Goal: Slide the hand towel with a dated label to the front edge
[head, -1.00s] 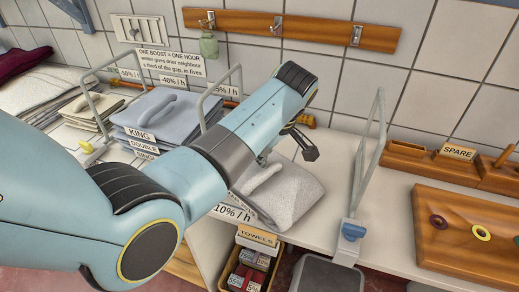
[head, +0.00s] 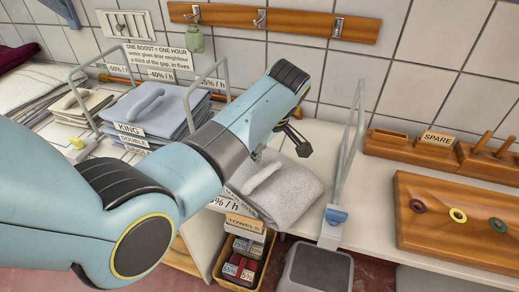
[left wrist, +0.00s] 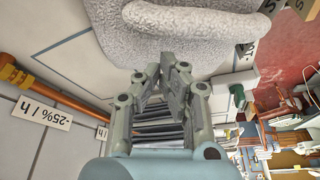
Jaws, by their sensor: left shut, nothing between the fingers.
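A pale grey terry hand towel (head: 293,195), folded with a raised loop on top, lies on the white shelf near its front edge. A small label strip at its front is partly hidden behind my left arm; I cannot read a date. My left gripper (head: 297,141) is shut and empty, behind the towel from the head camera. In the left wrist view the fingertips (left wrist: 162,72) are at the edge of the towel (left wrist: 215,50), touching or nearly so; I cannot tell which. My right gripper is not in view.
A wire divider (head: 348,150) with a blue foot stands right of the towel. Blue-grey folded linen (head: 165,105) lies in the bay to the left. A basket marked TOWELS (head: 243,222) is below the front edge. A wooden board (head: 450,225) with rings lies at right.

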